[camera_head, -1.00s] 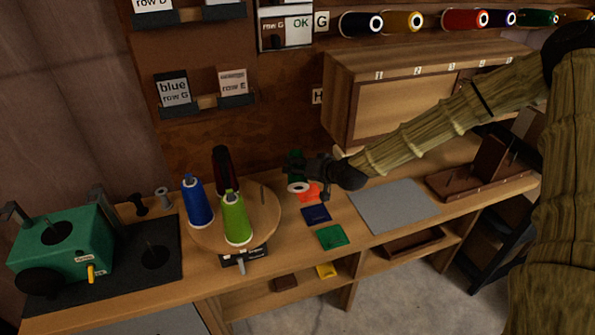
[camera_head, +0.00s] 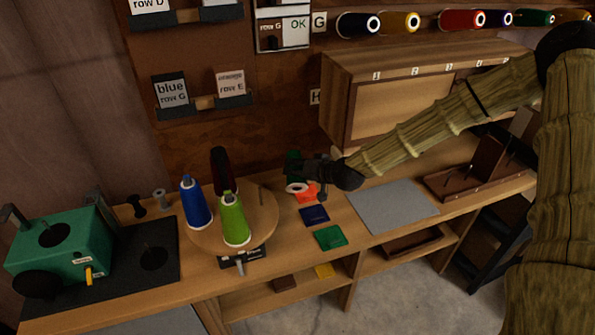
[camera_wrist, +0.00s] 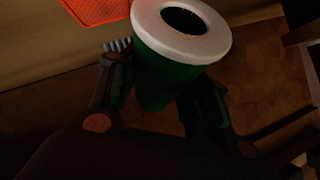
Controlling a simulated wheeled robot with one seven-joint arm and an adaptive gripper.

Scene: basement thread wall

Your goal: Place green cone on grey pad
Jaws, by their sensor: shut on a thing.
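The dark green cone (camera_head: 293,163) is tipped over sideways in my gripper (camera_head: 303,171), above the back of the bench near the wall. In the wrist view the green cone (camera_wrist: 165,75) sits between the two fingers of my gripper (camera_wrist: 160,90), which are shut on it. Its white ring-shaped end with a dark hole faces the camera. The grey pad (camera_head: 393,207) lies flat and bare on the bench, to the right of my gripper.
A round wooden stand (camera_head: 264,213) holds a blue cone (camera_head: 195,204), a lime-green cone (camera_head: 234,221) and a dark red cone (camera_head: 222,168). Orange, navy (camera_head: 314,215) and green (camera_head: 330,237) patches lie on the bench. A wooden cabinet (camera_head: 400,105) hangs behind the pad.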

